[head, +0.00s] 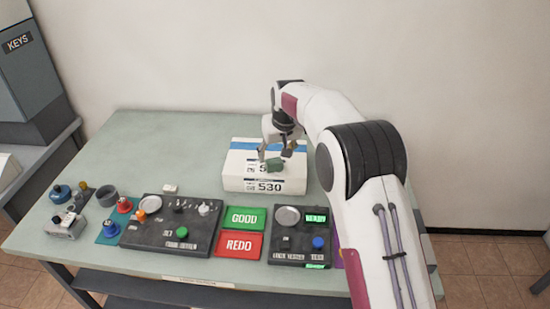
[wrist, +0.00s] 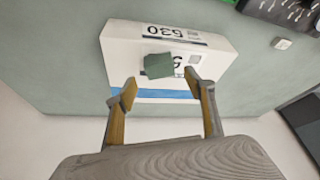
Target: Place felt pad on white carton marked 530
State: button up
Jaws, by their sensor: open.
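The white carton (head: 235,180) marked 530 stands at the back middle of the table, with a blue stripe along its far edge. It also shows in the wrist view (wrist: 125,45). The green felt pad (head: 274,164) lies on the carton's top, partly covering a printed label; in the wrist view the pad (wrist: 158,65) looks like a small dark green block. My gripper (head: 274,150) is over the carton, beside the pad. In the wrist view my gripper (wrist: 160,88) is open, with its fingers spread and nothing between them; the pad lies just beyond the fingertips.
Green GOOD (head: 245,218) and red REDO (head: 239,245) plates lie in front of the carton. A dark control panel (head: 165,238) is left of them and a smaller panel (head: 290,250) right. Small knobs and parts crowd the left front. The table's back left (head: 165,140) is clear.

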jog(key=v, duration=0.7)
dwell(0.6)
jog(key=shift+r, duration=0.1)
jog(key=s+d+r+m+t, duration=0.1)
jog(key=s+d+r, duration=0.65)
jog(key=s, duration=0.35)
jog(key=s+d+r+m, duration=0.1)
jog(key=s+d+r, duration=0.65)
jog(key=s, duration=0.25)
jog(key=s+d+f, duration=0.2)
jog(key=s, duration=0.6)
jog(key=s+d+f+m+h, duration=0.1)
jog(key=s+d+f, duration=0.1)
jog(key=s, duration=0.6)
jog(key=s+d+f+m, duration=0.1)
jog(key=s+d, duration=0.3)
jog(key=s, duration=0.5)
jog(key=shift+f+h, duration=0.4)
jog(key=shift+f, duration=0.5)
